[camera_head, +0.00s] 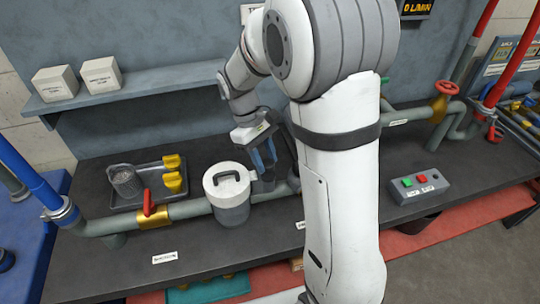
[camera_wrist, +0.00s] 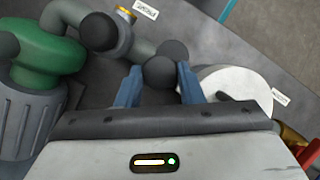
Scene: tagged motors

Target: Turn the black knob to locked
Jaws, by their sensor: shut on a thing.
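My gripper (camera_head: 264,160) reaches down beside the white canister (camera_head: 229,212), behind my arm. In the wrist view, its blue fingers (camera_wrist: 160,82) are shut on a dark round knob (camera_wrist: 159,73), which I take as the black knob. Another dark rounded end (camera_wrist: 173,49) shows just beyond it, and a third dark ball (camera_wrist: 98,32) stands apart at upper left. The white canister lid (camera_wrist: 238,85) is close to the right finger. My arm hides much of the knob's surroundings in the head view, and I cannot read a locked mark.
A green-topped motor (camera_wrist: 45,60) stands left in the wrist view. A tray (camera_head: 150,193) with a grey mesh cup (camera_head: 126,182) and yellow parts (camera_head: 173,182) lies left on the bench. A red-handled valve (camera_head: 149,204) sits on the pipe. A button box (camera_head: 419,190) is at right.

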